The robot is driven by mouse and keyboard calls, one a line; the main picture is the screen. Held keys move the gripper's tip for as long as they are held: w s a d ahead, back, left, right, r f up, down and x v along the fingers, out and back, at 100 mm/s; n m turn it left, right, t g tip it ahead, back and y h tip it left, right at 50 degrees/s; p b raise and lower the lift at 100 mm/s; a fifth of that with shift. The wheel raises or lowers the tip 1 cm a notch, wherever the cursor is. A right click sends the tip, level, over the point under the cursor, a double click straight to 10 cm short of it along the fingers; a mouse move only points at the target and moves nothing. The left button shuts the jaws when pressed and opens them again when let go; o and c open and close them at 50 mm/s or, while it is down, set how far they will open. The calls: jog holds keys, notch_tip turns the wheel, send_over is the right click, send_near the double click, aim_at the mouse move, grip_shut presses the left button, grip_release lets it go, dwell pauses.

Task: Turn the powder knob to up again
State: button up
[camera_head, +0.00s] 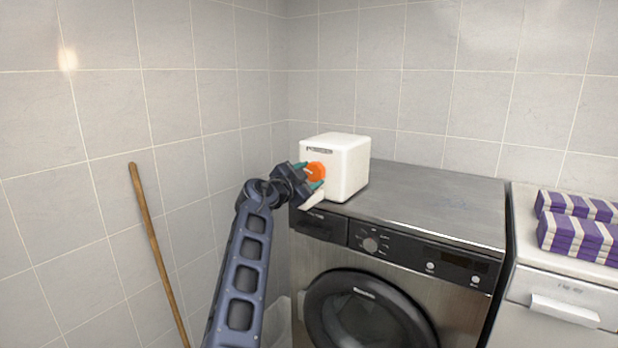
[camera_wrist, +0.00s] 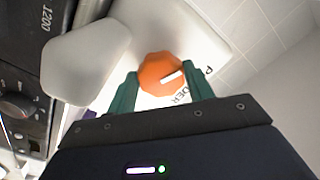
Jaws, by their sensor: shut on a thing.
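The powder knob is an orange disc (camera_head: 316,171) on the front of a white box-shaped dispenser (camera_head: 347,165) that stands on the washing machine. In the wrist view the orange knob (camera_wrist: 164,74) carries a white mark, which points to the right and slightly up in that picture. My gripper (camera_head: 308,172) is at the dispenser's front, its green fingers on either side of the knob. In the wrist view my gripper (camera_wrist: 160,88) is shut on the knob, with a finger against each side. Part of the dispenser's label is hidden behind a finger.
A white spout or tray (camera_wrist: 85,62) juts out below the knob, close to my gripper. The washing machine (camera_head: 440,208) has a dial (camera_head: 370,244) and a round door below. Striped purple towels (camera_head: 580,228) lie on the white unit at right. A wooden pole (camera_head: 156,245) leans on the left wall.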

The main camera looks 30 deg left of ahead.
jog(key=m, duration=0.7)
jog(key=shift+r, duration=0.1)
jog(key=m, duration=0.6)
jog(key=shift+r+m, duration=0.15)
jog(key=shift+m, duration=0.15)
dwell(0.3)
jog(key=o, duration=1)
jog(key=shift+c, duration=0.2)
jog(key=shift+a, duration=0.1)
jog(key=s, duration=0.8)
